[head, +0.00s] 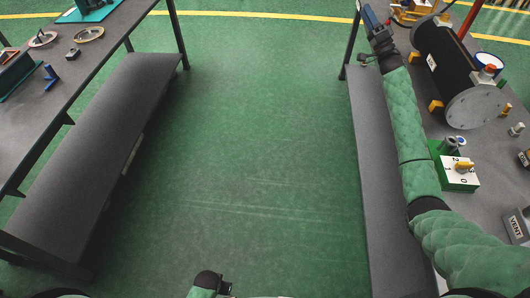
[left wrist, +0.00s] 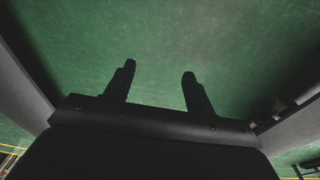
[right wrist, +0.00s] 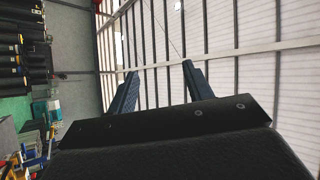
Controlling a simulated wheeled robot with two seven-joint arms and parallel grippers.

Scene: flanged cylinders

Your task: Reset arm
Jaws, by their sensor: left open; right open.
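My right arm stretches away along the left edge of the right table in the head view, with its gripper (head: 369,14) at the top of the picture. The right wrist view shows that gripper's two fingers (right wrist: 160,70) apart and empty, with a white ribbed wall and ceiling beyond. My left gripper (left wrist: 159,72) is open and empty in the left wrist view, with green floor beyond its fingers. The left gripper is not clearly visible in the head view. A black flanged cylinder (head: 443,58) lies on the right table, beside my right arm.
The right table (head: 484,215) also holds a white-and-green block (head: 459,178), small metal fittings and a VENT box (head: 516,226). The left table (head: 50,104) holds rings, a blue bracket (head: 51,76) and a teal board (head: 86,12). Green floor (head: 260,150) lies clear between the tables.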

